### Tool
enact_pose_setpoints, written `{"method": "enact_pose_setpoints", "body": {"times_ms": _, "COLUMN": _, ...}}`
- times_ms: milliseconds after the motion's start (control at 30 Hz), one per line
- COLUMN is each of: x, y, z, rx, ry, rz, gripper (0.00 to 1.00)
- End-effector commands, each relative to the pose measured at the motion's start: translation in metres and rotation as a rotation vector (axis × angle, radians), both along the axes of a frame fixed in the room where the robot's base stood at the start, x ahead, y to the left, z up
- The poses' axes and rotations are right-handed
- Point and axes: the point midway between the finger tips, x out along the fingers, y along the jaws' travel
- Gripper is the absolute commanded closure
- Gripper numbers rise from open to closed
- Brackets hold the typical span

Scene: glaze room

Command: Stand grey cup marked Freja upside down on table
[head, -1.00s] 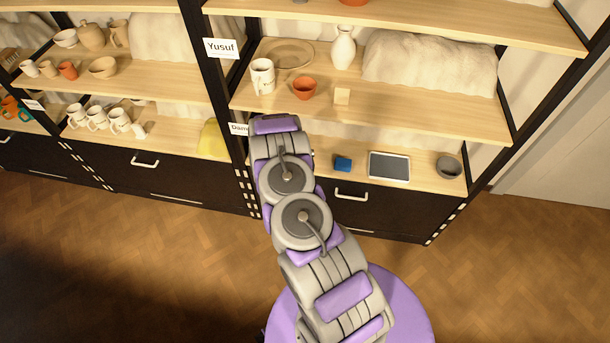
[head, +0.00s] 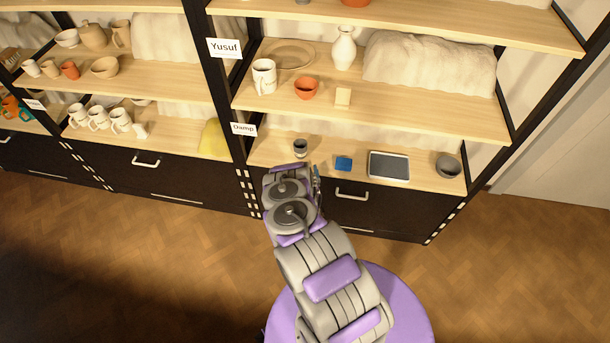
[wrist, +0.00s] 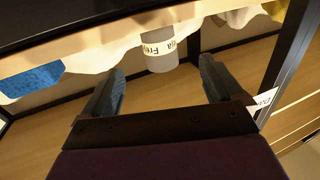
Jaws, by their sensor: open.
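The grey cup marked Freja (head: 300,148) stands on the lower shelf of the right-hand rack, small in the head view. Its top looks dark there, but I cannot tell surely whether that is its mouth. In the wrist view the cup (wrist: 160,60) carries a pale band with partly readable lettering, and that picture looks turned over. My gripper (wrist: 162,67) is open, its two fingers apart on either side of the cup's line, with the cup just beyond the tips. No contact shows. In the head view my arm mostly hides the gripper. No table is clearly in view.
The shelf above holds a white mug (head: 264,78) and an orange pot (head: 306,88). A post with a Damp label (head: 243,129) stands left.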

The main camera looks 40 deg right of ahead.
Motion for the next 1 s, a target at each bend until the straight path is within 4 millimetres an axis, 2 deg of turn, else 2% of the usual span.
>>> {"method": "enact_pose_setpoints", "body": {"times_ms": 300, "x": 0.03, "y": -0.023, "z": -0.003, "rx": 0.007, "ry": -0.001, "rz": -0.001, "gripper": 0.06}}
{"method": "enact_pose_setpoints", "body": {"times_ms": 700, "x": 0.066, "y": -0.043, "z": -0.001, "rx": 0.001, "ry": -0.002, "rz": 0.0, "gripper": 0.06}}
{"method": "enact_pose_setpoints", "body": {"times_ms": 1000, "x": 0.087, "y": -0.059, "z": -0.002, "rx": 0.005, "ry": -0.001, "rz": -0.001, "gripper": 0.06}}
